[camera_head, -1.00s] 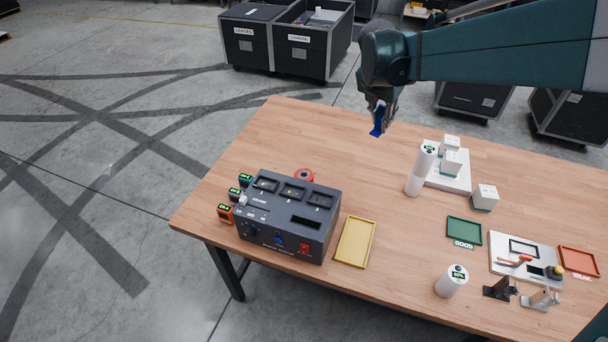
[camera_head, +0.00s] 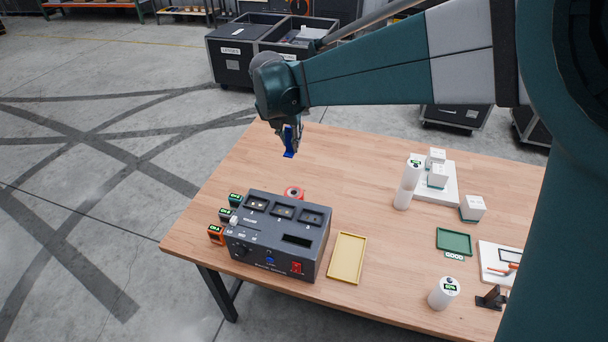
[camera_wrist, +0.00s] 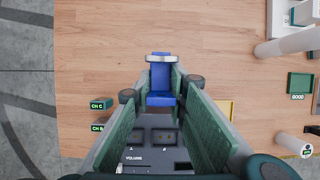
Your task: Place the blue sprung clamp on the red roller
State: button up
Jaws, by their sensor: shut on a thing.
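The blue sprung clamp (camera_head: 289,149) is held in my gripper (camera_head: 287,135) above the far left part of the wooden table. In the wrist view the clamp (camera_wrist: 161,80) sits between the two green fingers of my gripper (camera_wrist: 161,90), with a pale metal band across its far end. The red roller (camera_head: 294,193) lies on the table just behind the dark control box, lower than the clamp and apart from it. Its lower part is hidden by the box. I cannot make it out in the wrist view.
The dark control box (camera_head: 277,236) stands at the table's left front, with small CH modules (camera_head: 225,214) beside it. A yellow tray (camera_head: 347,258), white cylinders (camera_head: 408,184), white cubes (camera_head: 473,207) and a green tray (camera_head: 454,240) stand to the right. The far left tabletop is clear.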

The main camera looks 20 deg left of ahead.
notch_tip(320, 180, down, 10)
dwell(0.4)
jog(key=shift+w+d+f, duration=0.1)
jog(key=shift+f, duration=0.05)
send_near(296, 189)
jog(key=shift+w+f, duration=0.2)
jog(key=shift+w, duration=0.65)
jog(key=shift+f, duration=1.9)
jog(key=shift+f, duration=0.15)
jog(key=o, duration=1)
